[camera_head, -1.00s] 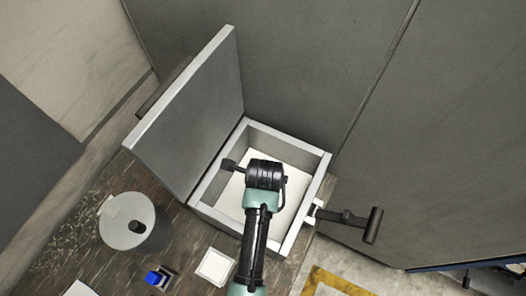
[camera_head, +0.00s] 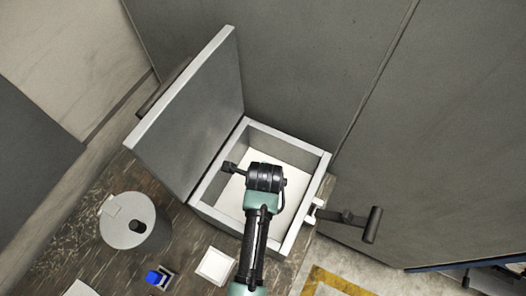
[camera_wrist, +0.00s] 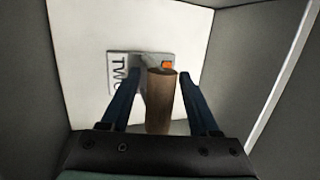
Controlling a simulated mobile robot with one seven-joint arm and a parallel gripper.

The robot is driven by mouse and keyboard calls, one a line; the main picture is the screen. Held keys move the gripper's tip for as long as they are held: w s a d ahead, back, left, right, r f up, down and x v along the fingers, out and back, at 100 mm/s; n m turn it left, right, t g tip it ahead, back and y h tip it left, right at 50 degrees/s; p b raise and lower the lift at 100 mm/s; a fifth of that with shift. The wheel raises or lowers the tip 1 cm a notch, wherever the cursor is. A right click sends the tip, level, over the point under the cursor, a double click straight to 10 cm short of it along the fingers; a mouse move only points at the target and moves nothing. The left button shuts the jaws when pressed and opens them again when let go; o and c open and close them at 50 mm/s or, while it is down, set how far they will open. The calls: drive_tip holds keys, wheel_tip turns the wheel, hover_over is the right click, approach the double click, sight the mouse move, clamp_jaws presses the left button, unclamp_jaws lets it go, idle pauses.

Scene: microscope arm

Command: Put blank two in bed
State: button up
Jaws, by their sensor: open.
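Blank two shows in the wrist view as a grey plate with a white label reading "TWO" (camera_wrist: 117,75), a small orange patch and a brown upright peg (camera_wrist: 161,105). It lies on the white floor of the open grey box, which I take to be the bed (camera_wrist: 85,32); the floor also shows in the head view (camera_head: 233,192). My gripper (camera_wrist: 160,76) is open, with one dark blue finger on each side of the peg and small gaps between. In the head view my wrist over the box hides the blank and the fingers.
The box's lid (camera_head: 195,110) stands open on the left. A dark handle (camera_head: 370,225) sticks out on the right. A grey cylinder with a black knob (camera_head: 130,240), a blue button (camera_head: 155,277) and a white square (camera_head: 215,266) are on the table. The box walls (camera_head: 290,140) surround my gripper closely.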

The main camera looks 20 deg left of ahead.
drive_tip(key=b+v, duration=0.1)
drive_tip(key=v, duration=1.1)
drive_tip(key=w+d+r+n+t, duration=0.1)
drive_tip(key=w+r+n+t, duration=0.25)
drive_tip(key=w+r, duration=0.4)
drive_tip(key=w+d+r+n+t, duration=0.15)
drive_tip(key=w+r+t, duration=0.3)
drive_tip(key=r, duration=0.65)
drive_tip(key=w+d+r+n+t, duration=0.25)
drive_tip(key=r+n+t, duration=0.25)
drive_tip(key=r, duration=1.1)
drive_tip(key=s+d+r+n+t, duration=0.2)
drive_tip(key=s+r+t, duration=0.1)
drive_tip(key=r, duration=0.6)
drive_tip(key=s+d+r+n+t+h, duration=0.1)
drive_tip(key=s+d+r+n+t, duration=0.1)
drive_tip(key=r, duration=0.7)
drive_tip(key=s+d+r+n+t+h, duration=0.1)
drive_tip(key=s+r+n+t, duration=0.3)
drive_tip(key=r, duration=0.5)
drive_tip(key=s+d+t, duration=0.1)
drive_tip(key=s+t, duration=0.1)
drive_tip(key=shift+s+d, duration=0.25)
drive_tip(key=shift+s, duration=0.05)
